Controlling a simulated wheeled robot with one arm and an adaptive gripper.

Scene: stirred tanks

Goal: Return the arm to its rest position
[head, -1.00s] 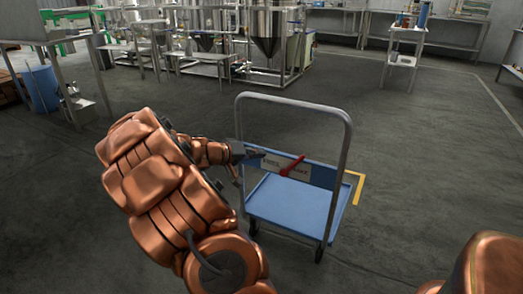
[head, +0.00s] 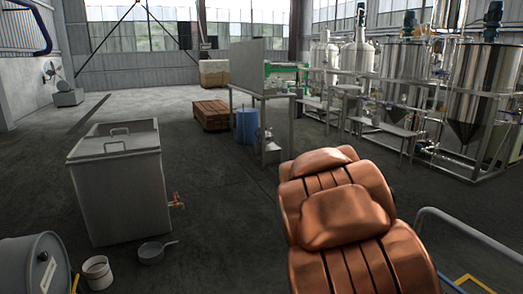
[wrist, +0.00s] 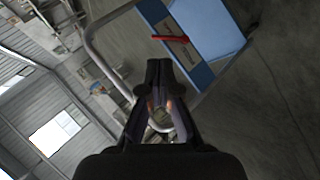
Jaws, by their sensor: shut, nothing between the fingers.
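My copper-coloured arm fills the lower middle of the head view, and its far end is out of that picture. My gripper (wrist: 160,75) shows in the wrist view with its dark fingers together and nothing between them. Beyond the fingertips in that view is the cart, with its blue deck (wrist: 208,25) and grey tube handle (wrist: 100,65). A red object (wrist: 170,38) lies at the cart's near edge, apart from the gripper.
A grey metal tank (head: 118,190) stands at left, with a saucepan (head: 152,252), a white bucket (head: 97,270) and a drum (head: 35,265) near it. A table (head: 265,95) and blue barrel (head: 247,127) stand mid-scene. Steel tanks (head: 485,95) stand at right. The cart handle (head: 470,240) shows at lower right.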

